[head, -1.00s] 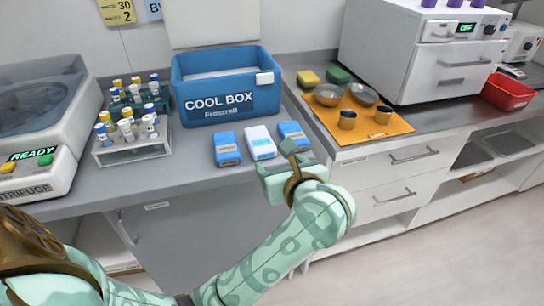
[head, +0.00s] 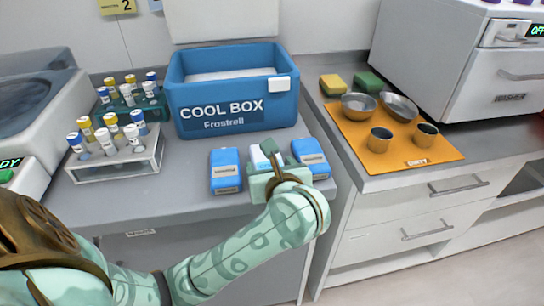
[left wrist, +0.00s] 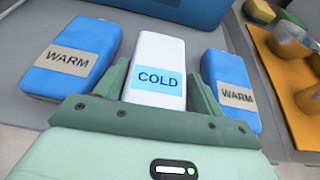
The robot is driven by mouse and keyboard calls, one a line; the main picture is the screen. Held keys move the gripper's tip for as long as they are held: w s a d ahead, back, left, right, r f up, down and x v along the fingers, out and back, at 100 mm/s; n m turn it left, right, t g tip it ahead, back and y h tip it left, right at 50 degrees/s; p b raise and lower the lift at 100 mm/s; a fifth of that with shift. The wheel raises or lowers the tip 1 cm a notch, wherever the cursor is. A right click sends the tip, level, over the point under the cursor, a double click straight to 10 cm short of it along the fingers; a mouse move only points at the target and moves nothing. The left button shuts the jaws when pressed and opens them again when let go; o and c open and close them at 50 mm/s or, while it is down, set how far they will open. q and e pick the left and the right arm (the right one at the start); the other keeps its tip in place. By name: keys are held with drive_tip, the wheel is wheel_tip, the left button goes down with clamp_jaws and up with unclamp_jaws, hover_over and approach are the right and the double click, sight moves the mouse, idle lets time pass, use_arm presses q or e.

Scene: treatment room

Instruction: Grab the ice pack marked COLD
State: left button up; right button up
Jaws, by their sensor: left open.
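The ice pack marked COLD (left wrist: 158,62) is white with a light blue label and lies between two blue packs marked WARM. In the head view the COLD pack (head: 258,157) is mostly hidden behind my left gripper (head: 270,160). The left gripper in the left wrist view (left wrist: 158,88) is open, with one finger on each side of the COLD pack's near end. I cannot tell whether the fingers touch it. The left WARM pack (left wrist: 73,58) and the right WARM pack (left wrist: 230,88) lie just outside the fingers. My right gripper is not in view.
The blue cool box (head: 232,103) stands open behind the packs. Tube racks (head: 118,165) with several capped vials stand to the left. An orange mat (head: 355,135) with metal bowls and cups lies to the right. The counter's front edge is close to the packs.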

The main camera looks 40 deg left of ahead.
use_arm(q)
drive_tip(key=shift+w+a+f, duration=0.1)
drive_tip(key=shift+a+f, duration=0.1)
drive_tip(key=shift+a, duration=0.05)
drive_tip(key=shift+r, duration=0.2)
drive_tip(key=c, duration=0.9)
drive_tip(key=shift+o, duration=0.2)
